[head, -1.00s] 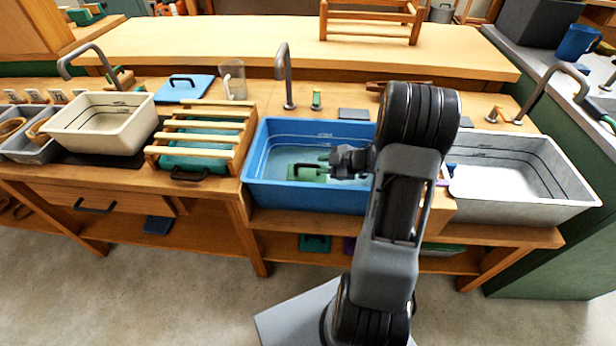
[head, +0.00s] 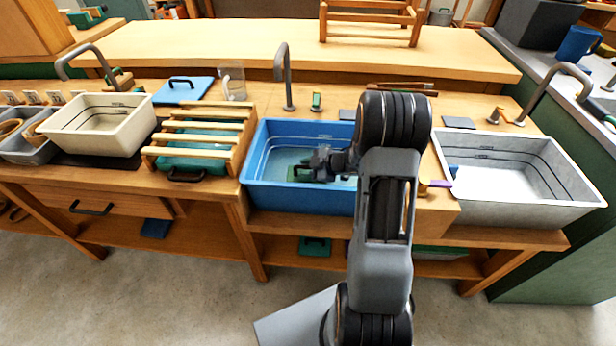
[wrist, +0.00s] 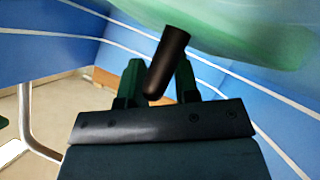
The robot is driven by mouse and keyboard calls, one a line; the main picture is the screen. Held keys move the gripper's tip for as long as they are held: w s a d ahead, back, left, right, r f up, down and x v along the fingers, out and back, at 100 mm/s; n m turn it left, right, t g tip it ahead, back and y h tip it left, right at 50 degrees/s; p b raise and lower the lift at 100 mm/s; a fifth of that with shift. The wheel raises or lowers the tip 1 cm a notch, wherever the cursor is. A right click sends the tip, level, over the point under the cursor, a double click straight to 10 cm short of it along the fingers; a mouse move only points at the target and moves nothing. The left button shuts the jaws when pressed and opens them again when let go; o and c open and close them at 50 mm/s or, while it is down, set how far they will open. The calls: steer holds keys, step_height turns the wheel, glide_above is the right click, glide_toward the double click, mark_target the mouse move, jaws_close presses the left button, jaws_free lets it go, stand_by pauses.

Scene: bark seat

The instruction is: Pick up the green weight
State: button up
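The green weight (head: 301,173) lies low inside the blue basin (head: 262,192), partly hidden behind my gripper (head: 318,172) in the head view. My gripper is inside the basin, at the weight. In the wrist view, the two green fingers (wrist: 158,82) stand apart. A black bar (wrist: 167,62), which looks like the weight's handle, shows between them, closer to the right finger. A gap shows on its left side. A blurred green surface (wrist: 240,25) fills the upper right; I cannot tell if it is the weight or water.
The basin's walls surround my gripper, and a grey tap (head: 285,75) stands behind it. A wooden rack (head: 205,135) is left of the basin. A grey-white basin (head: 520,190) is to the right. A purple-handled item (head: 437,184) lies between the basins.

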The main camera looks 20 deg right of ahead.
jaws_close()
stand_by(0.3)
